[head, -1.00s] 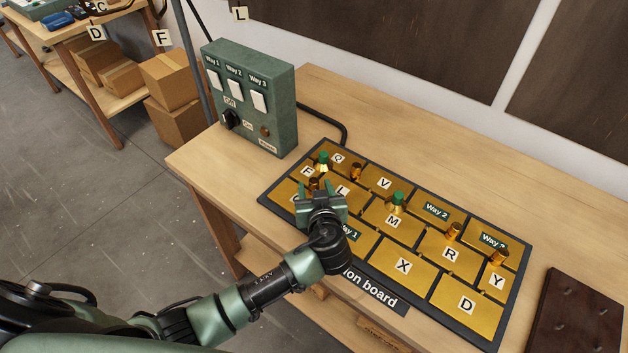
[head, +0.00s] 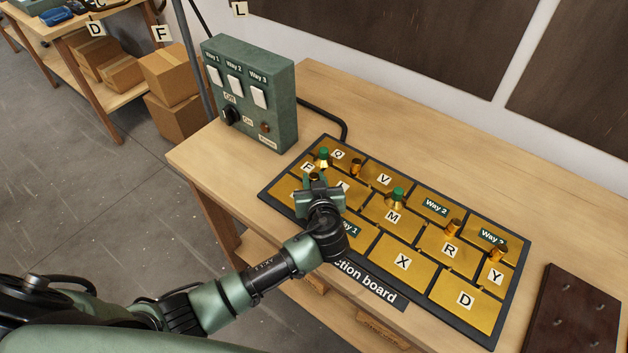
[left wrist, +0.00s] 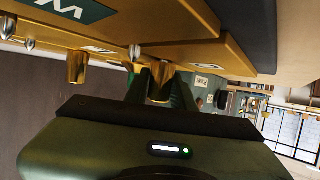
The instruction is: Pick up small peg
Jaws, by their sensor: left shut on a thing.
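The gold-plated junction board (head: 403,262) lies on the wooden bench. My left gripper (head: 314,183) is low over its left part, near the plates marked F and L. It is shut on a small brass peg (head: 314,176), whose top shows just beyond the gripper in the head view. In the left wrist view the peg (left wrist: 160,82) shows between the fingers, close under the board's plates. I cannot tell whether it is still seated in the board. My right gripper is not in view.
Green-topped pegs (head: 323,156) (head: 397,196) stand near Q and M. Other brass pegs stand near Q (head: 356,167), R (head: 453,231) and Y (head: 499,254). A green switch box (head: 270,115) stands behind left; a dark studded panel (head: 575,320) lies at right.

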